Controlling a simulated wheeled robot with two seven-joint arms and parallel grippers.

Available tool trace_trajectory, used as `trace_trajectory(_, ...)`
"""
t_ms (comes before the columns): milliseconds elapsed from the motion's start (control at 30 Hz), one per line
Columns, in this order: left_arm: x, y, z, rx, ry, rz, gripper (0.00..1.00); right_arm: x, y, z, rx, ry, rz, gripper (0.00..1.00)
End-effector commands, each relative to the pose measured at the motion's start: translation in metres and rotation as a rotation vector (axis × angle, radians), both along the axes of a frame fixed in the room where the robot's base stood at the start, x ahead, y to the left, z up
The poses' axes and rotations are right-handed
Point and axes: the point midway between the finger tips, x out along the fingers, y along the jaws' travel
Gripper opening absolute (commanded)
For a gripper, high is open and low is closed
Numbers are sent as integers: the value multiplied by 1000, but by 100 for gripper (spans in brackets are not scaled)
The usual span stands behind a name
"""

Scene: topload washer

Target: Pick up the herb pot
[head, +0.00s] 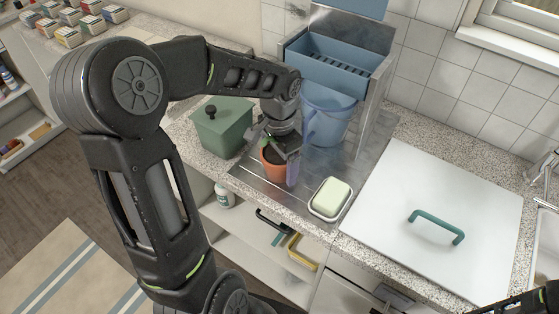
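The herb pot is a small terracotta pot (270,166) with dark contents, upright on the metal drainboard at the counter's front. My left arm reaches over from the left, and its gripper (284,158) points down at the pot. One finger with a purple pad (293,173) shows along the pot's right side. The other finger is hidden, so I cannot tell whether the gripper is closed on the pot. At the lower right corner only a dark bit of my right arm shows; its gripper is out of view.
A green lidded box (222,131) stands left of the pot. A soap dish (330,199) sits to the right. A white board (440,190) with a green handle covers the right counter.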

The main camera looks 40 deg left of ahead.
Motion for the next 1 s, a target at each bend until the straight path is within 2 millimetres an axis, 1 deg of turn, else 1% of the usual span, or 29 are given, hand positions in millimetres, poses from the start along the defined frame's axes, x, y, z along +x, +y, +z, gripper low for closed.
trace_trajectory(33, 0, 0, 0, 0, 0, 0, 67, 0, 0, 0, 0, 0, 0, 36)
trace_trajectory(67, 0, 0, 0, 0, 0, 0, 65, 0, 0, 0, 0, 0, 0, 36)
trace_trajectory(600, 0, 0, 0, 0, 0, 0, 21, 0, 0, 0, 0, 0, 0, 36)
trace_trajectory(700, 1, 0, 1, 1, -1, 0, 14, 0, 0, 0, 0, 0, 0, 36)
trace_trajectory(900, 1, 0, 1, 1, -1, 0, 14, 0, 0, 1, 0, 0, 0, 36)
trace_trajectory(1000, 1, 0, 6, 0, -2, 0, 14, 0, 0, 4, -1, 1, -1, 36)
